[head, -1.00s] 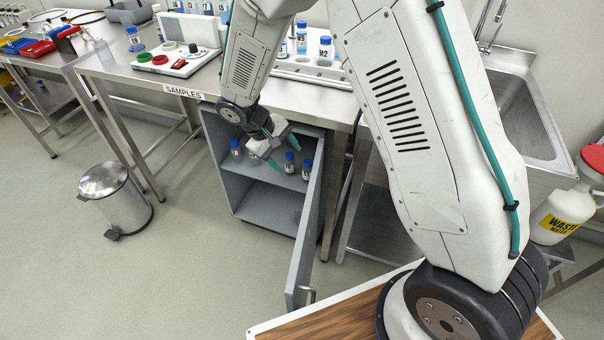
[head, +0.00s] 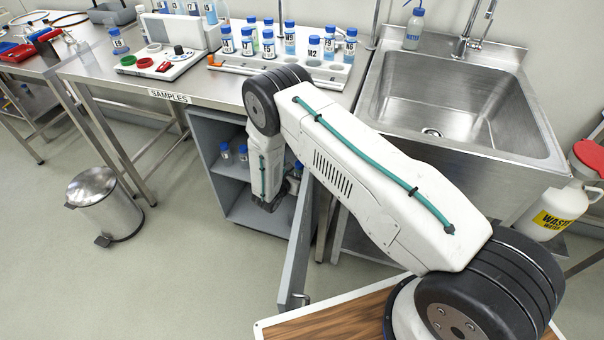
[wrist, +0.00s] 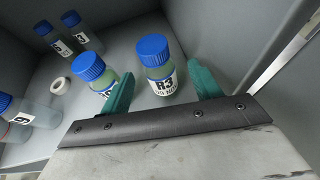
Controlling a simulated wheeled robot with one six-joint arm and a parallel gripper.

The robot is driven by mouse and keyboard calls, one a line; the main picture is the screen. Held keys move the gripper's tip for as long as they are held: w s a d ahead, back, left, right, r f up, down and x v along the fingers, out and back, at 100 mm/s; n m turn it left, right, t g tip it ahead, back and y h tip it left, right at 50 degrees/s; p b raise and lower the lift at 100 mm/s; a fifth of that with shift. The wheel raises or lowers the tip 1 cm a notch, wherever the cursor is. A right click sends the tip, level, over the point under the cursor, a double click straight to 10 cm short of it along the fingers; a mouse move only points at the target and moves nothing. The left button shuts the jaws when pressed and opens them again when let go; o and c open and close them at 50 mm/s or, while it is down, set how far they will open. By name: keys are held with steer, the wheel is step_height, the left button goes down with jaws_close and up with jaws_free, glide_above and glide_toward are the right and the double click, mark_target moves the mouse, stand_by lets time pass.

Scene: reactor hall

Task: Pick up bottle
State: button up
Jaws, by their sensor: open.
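A clear bottle labelled R3 with a blue cap (wrist: 158,62) stands upright between the green fingers of my gripper (wrist: 160,72) in the wrist view. The gripper is open, with a finger on either side of that bottle; I cannot tell if either touches it. A second blue-capped bottle (wrist: 97,74) stands just left of the left finger, which partly hides it. Two other blue-capped bottles (head: 243,152) show left of the arm on the cabinet shelf.
More bottles (wrist: 78,32) stand at the back left and left edge of the wrist view, near a white ring (wrist: 60,85). Cabinet walls rise close by. The open cabinet door (head: 298,245) stands beside my arm. A bench (head: 130,78) is above.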

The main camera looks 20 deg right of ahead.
steer(key=x, duration=0.5)
steer(key=shift+w+d+f, duration=0.2)
steer(key=shift+w+f, duration=0.05)
steer(key=shift+w, duration=0.05)
steer(key=c, duration=1.1)
